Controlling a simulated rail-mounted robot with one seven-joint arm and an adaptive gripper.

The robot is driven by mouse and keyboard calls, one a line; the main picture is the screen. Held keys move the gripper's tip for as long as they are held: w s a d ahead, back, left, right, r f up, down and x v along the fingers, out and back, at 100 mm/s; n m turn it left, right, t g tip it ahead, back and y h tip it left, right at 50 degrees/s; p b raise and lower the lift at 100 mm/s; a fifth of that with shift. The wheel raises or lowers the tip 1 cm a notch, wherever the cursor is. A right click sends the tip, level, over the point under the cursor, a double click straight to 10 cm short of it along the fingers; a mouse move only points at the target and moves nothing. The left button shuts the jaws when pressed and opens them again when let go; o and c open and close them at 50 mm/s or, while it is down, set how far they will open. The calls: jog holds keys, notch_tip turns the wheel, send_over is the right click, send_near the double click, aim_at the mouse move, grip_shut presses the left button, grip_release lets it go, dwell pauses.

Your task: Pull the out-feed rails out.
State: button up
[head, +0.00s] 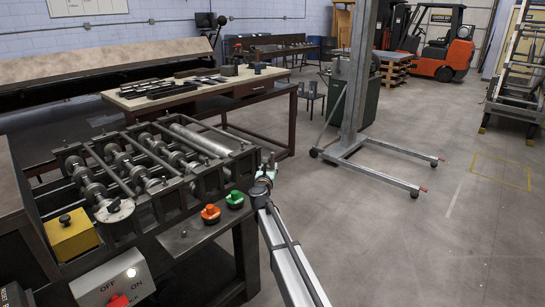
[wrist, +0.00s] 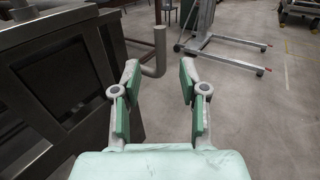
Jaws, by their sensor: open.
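The roll-forming machine (head: 150,170) stands at the left in the head view, with several rollers and shafts between its side plates. My gripper (head: 266,168) is at the machine's right end, small and partly hidden by my arm. In the wrist view my gripper (wrist: 159,70) is open, with green pads and nothing between them. A grey bent rod (wrist: 159,50) sticks out from the machine's dark frame (wrist: 60,85) and turns upward, beyond the fingertips and in line with the gap. It looks like a rail handle, but I cannot tell for certain. The rails themselves are not clearly seen.
Orange and green buttons (head: 223,205) sit on the machine's near edge, close to my arm. A workbench (head: 200,93) with tools stands behind. A wheeled lift stand (head: 365,160) is at the back right. The floor to the right is clear.

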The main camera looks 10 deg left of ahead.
aim_at(272, 158)
jog(key=w+p, duration=0.1)
jog(key=w, duration=0.8)
jog(key=shift+w+d+p, duration=0.1)
jog(key=shift+w+p, duration=0.25)
grip_shut()
